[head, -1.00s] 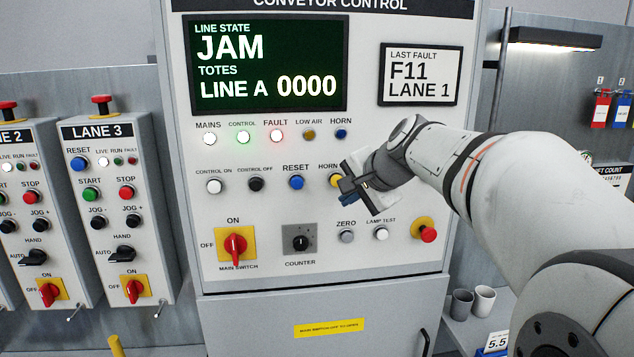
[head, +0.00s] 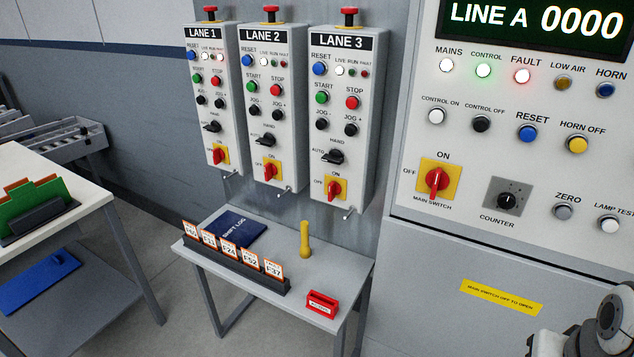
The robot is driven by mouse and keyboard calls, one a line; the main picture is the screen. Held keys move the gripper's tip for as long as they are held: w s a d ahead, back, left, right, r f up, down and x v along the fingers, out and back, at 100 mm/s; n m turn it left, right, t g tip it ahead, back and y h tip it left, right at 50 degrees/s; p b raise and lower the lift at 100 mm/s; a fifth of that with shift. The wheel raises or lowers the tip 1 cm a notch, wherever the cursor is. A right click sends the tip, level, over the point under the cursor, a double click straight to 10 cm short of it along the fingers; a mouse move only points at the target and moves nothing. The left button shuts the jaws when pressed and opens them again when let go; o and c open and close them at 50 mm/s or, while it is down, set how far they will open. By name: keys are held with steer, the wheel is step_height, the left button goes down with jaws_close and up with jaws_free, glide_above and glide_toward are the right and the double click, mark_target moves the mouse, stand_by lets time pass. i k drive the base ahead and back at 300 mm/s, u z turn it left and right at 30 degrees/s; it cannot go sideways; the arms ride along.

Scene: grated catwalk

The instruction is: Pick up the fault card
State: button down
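Several orange-edged white fault cards stand in a row in a dark rack (head: 232,262) on the small grey table below the lane boxes. One of these cards (head: 228,249) stands in the middle of the row. The printed codes are small; they seem to start with F, and I cannot read them all surely. Only a part of my arm shows at the lower right corner, in front of the cabinet and well right of the rack. My gripper's fingers cannot be made out there.
The small table (head: 335,262) also bears a dark blue shift log (head: 236,229), a yellow upright peg-like object (head: 305,240) and a red holder (head: 322,304). A white-topped bench (head: 85,205) with green cards in a rack stands left. The conveyor control cabinet (head: 420,265) is at right.

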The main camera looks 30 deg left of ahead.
mark_target(209, 239)
steer(key=u, duration=3)
steer(key=i, duration=0.15)
steer(key=u, duration=0.45)
